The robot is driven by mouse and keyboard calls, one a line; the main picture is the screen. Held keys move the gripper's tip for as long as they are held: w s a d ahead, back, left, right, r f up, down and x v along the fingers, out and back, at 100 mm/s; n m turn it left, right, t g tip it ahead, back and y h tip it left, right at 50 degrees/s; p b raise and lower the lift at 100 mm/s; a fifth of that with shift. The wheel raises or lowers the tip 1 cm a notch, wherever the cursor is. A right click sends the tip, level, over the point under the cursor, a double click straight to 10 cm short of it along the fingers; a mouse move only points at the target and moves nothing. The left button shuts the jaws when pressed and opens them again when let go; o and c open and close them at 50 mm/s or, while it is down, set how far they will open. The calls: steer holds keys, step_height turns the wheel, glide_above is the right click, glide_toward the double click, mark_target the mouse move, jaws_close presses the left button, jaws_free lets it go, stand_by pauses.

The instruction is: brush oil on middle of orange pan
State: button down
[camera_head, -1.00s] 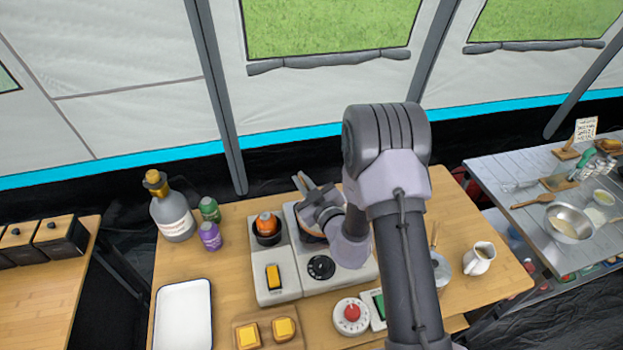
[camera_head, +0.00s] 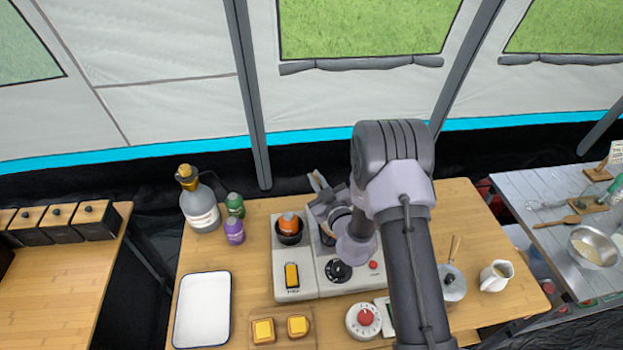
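My gripper (camera_head: 318,184) is over the back of the grey two-part cooker unit (camera_head: 294,284), behind the wrist of my arm. Its fingers are small and partly hidden, so I cannot tell whether they are open or shut, or whether they hold a brush. No orange pan shows clearly; the spot beneath my gripper is mostly covered by my arm. A small orange-topped item (camera_head: 288,219) sits in a dark round holder (camera_head: 290,237) on the left part of the unit, left of my gripper.
A large bottle (camera_head: 201,210), a green jar (camera_head: 235,205) and a purple jar (camera_head: 234,231) stand at the back left. A white tray (camera_head: 203,310) lies in front. A timer (camera_head: 363,319), a small pan (camera_head: 453,284) and a white jug (camera_head: 496,275) are at right.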

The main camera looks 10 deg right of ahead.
steer(key=shift+s+d, duration=1.7)
steer(key=shift+d, duration=1.45)
steer(key=w+a+p, duration=0.3)
steer(key=w+a, duration=0.2)
steer(key=a, duration=0.2)
step_height(320, 180, up, 6)
steer(key=p, duration=0.5)
steer(key=shift+p, duration=0.35)
steer(key=shift+w+r, duration=0.1)
step_height(320, 180, up, 3)
steer(key=p, duration=0.2)
steer(key=shift+p, duration=0.4)
